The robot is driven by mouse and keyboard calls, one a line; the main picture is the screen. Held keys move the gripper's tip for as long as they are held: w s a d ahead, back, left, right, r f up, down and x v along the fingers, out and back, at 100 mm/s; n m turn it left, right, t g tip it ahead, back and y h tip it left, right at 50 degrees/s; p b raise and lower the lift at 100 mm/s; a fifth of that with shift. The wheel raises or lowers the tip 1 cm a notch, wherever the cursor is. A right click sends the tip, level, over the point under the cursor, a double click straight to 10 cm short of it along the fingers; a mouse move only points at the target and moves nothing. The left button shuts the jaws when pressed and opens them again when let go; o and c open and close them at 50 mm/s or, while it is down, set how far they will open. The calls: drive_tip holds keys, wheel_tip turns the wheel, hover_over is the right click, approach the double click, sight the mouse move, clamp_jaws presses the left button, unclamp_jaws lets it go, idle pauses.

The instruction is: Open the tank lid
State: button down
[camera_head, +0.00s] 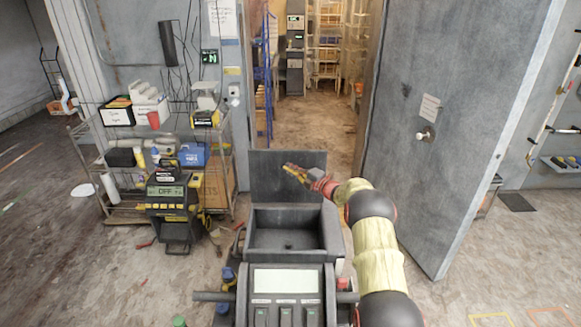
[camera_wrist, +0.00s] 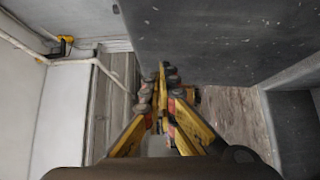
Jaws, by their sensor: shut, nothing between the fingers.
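The tank (camera_head: 328,228) is an open dark grey box in the lower middle of the head view, with its hollow inside showing. Its lid (camera_head: 265,187) stands upright at the tank's far edge. My gripper (camera_head: 286,168) is at the upper right part of the lid in that view, with its yellow fingers closed and empty. In the wrist view the lid (camera_wrist: 235,40) is a wide dark panel beside the fingertips (camera_wrist: 164,72), and the tank wall (camera_wrist: 270,130) shows at right. I cannot tell whether the fingers touch the lid.
A wire cart (camera_head: 105,211) with boxes and tools stands left, with a black and yellow device (camera_head: 172,212) before it. A large grey door (camera_head: 445,130) stands open at right. Beyond the tank, a doorway leads to clear floor (camera_head: 315,125) and shelves.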

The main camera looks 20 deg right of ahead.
drive_tip(key=r+v, duration=0.1)
drive_tip(key=v, duration=0.9)
drive_tip(key=s+a+r+n+g+y+b, duration=0.2)
drive_tip(key=s+a+r+n+g, duration=0.15)
drive_tip(key=a+n, duration=0.45)
drive_tip(key=s+a+r+n+g+y+b, duration=0.15)
drive_tip(key=s+a+r+n, duration=0.3)
drive_tip(key=a, duration=0.55)
drive_tip(key=s+a+r+n+g+h+b, duration=0.1)
drive_tip(key=s+a+n+g, duration=0.1)
drive_tip(key=s+a+n, duration=0.5)
drive_tip(key=s+a+r+n+g+b, duration=0.1)
drive_tip(key=s+a+n+g+b, duration=0.15)
drive_tip(key=s+a+n, duration=0.4)
drive_tip(key=s+f+n+g+h+b, duration=0.3)
drive_tip(key=s+n, duration=0.8)
drive_tip(key=s, duration=1)
drive_tip(key=s+d+f+n+h+b, duration=0.1)
drive_tip(key=s+d+f+n+h, duration=0.1)
drive_tip(key=s+n, duration=0.4)
drive_tip(key=s+d+f+n+t+h+b, duration=0.1)
drive_tip(key=s+d+f+n+h, duration=0.2)
drive_tip(key=s+n, duration=0.3)
drive_tip(key=s+h, duration=0.1)
drive_tip(key=s, duration=0.2)
drive_tip(key=shift+d+f+n, duration=0.3)
drive_tip(key=shift+d, duration=0.1)
